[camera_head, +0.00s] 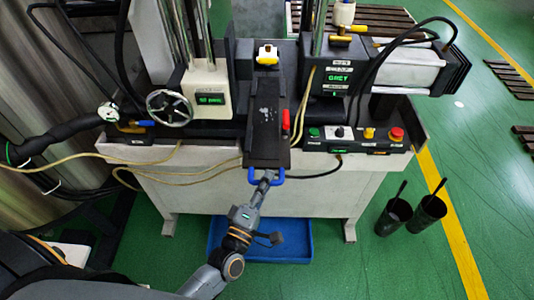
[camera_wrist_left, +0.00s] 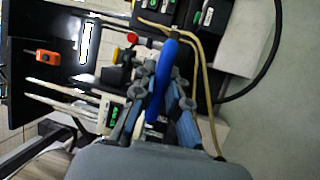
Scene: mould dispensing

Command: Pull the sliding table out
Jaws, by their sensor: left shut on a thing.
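The sliding table (camera_head: 265,138) is a long dark plate in the middle of the machine in the head view, its front end sticking out past the machine's front edge. A blue U-shaped handle (camera_head: 281,180) is on that front end. My left gripper (camera_head: 265,179) comes up from below and is shut on the handle. In the left wrist view the fingers (camera_wrist_left: 161,92) lie on both sides of the blue handle (camera_wrist_left: 168,52). A red knob (camera_head: 285,119) stands at the plate's right edge. My right gripper is in neither view.
A control panel (camera_head: 352,145) with buttons is right of the sliding table. A handwheel (camera_head: 169,107) is at the left. Yellow cables (camera_head: 205,169) hang across the machine's front. A blue tray (camera_head: 296,250) lies on the floor below. Two black cups (camera_head: 427,213) stand on the right floor.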

